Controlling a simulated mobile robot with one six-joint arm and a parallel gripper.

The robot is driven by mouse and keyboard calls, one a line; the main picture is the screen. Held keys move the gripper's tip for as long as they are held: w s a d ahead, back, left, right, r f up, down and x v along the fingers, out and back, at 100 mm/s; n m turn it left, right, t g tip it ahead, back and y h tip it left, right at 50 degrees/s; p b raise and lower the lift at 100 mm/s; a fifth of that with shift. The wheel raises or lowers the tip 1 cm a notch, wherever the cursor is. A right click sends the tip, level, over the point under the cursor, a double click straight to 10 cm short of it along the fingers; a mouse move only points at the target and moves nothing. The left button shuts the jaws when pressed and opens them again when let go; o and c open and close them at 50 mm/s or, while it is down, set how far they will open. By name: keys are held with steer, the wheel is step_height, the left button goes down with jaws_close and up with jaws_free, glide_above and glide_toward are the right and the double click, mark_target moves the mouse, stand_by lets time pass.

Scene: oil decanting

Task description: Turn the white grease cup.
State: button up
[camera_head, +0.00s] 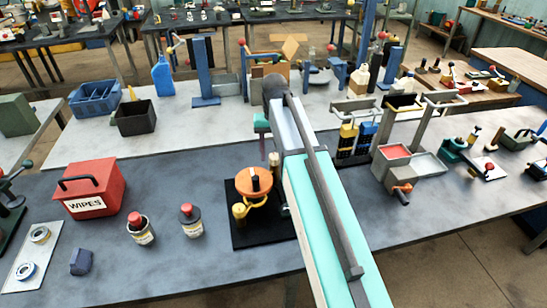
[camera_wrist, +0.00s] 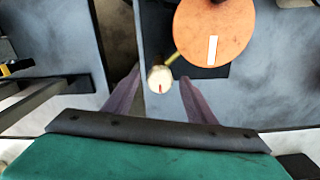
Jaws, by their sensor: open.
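The white grease cup (camera_wrist: 160,79) shows in the wrist view as a small round pale cap with a red mark, at the end of a brass arm beside a large orange disc (camera_wrist: 213,32) with a white stripe. My gripper (camera_wrist: 160,90) is open, its two mauve fingers on either side of the cup in the picture. I cannot tell whether they are level with it. In the head view a pale-topped cup (camera_head: 273,160) stands behind the orange disc (camera_head: 254,181), close under my gripper (camera_head: 263,147). A second brass cup (camera_head: 239,211) stands at the front left of the disc.
The disc and cups stand on a black base plate (camera_head: 262,233) on the grey bench. Two red-capped bottles (camera_head: 141,230) (camera_head: 190,220) and a red wipes box (camera_head: 93,187) are to the left. A grey metal tray (camera_head: 425,165) is to the right.

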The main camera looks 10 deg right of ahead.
steer(key=shift+f, duration=0.3)
steer(key=c, duration=1)
steer(key=shift+c, duration=0.2)
steer(key=shift+m, duration=0.5)
steer(key=m, duration=0.8)
steer(key=shift+m, duration=0.4)
